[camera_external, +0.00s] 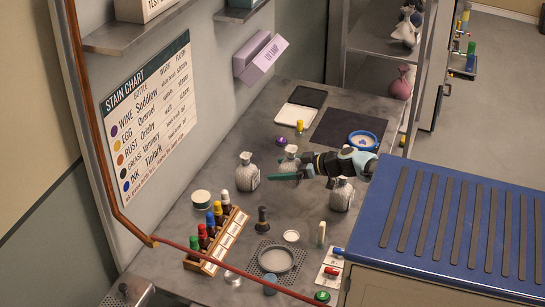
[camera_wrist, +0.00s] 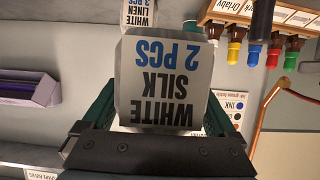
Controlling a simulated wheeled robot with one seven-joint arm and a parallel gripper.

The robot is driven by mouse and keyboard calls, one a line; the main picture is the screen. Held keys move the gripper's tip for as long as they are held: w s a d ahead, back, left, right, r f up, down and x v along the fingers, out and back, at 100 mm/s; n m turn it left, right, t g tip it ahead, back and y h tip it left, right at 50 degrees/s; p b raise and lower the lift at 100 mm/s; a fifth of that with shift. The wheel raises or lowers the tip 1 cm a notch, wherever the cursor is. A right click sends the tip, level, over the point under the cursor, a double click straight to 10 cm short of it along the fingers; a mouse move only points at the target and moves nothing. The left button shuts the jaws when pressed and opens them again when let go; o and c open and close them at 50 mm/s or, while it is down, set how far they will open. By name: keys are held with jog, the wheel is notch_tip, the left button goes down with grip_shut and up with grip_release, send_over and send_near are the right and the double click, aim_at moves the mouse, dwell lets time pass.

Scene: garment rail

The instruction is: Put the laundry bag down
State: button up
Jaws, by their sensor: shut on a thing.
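My gripper (camera_external: 290,174) is above the middle of the grey bench, its green fingers level. It is shut on a pale laundry bag (camera_external: 290,158), partly hidden behind the fingers in the outside view. In the wrist view the bag's tag (camera_wrist: 165,85), reading "WHITE SILK 2 PCS" upside down, fills the space between the two green fingers. I cannot tell whether the bag's base touches the bench. Two similar bags stand upright: one to the left (camera_external: 246,174), one to the right and nearer (camera_external: 341,196).
A rack of coloured-capped bottles (camera_external: 215,240) stands at the front left. A dark mat (camera_external: 335,128), a blue-rimmed bowl (camera_external: 362,140) and a white pad (camera_external: 299,115) lie farther back. A round dish (camera_external: 276,260) is in front. A blue ribbed surface (camera_external: 450,225) is at right.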

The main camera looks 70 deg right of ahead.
jog(key=f, duration=0.2)
jog(key=f+b, duration=0.1)
jog(key=f, duration=0.1)
jog(key=s+a+f, duration=0.1)
jog(key=f, duration=0.1)
jog(key=shift+b, duration=0.35)
jog(key=shift+f+b, duration=0.55)
jog(key=shift+f, duration=1.7)
jog(key=shift+f+b, duration=0.25)
jog(key=shift+b, duration=0.1)
jog(key=o, duration=1.2)
jog(key=shift+r, duration=0.1)
jog(key=shift+o, duration=0.2)
jog(key=shift+r+p, duration=0.15)
jog(key=shift+p, duration=0.2)
jog(key=shift+s+r, duration=0.15)
jog(key=shift+s, duration=0.05)
jog(key=v, duration=1.1)
jog(key=shift+s, duration=0.25)
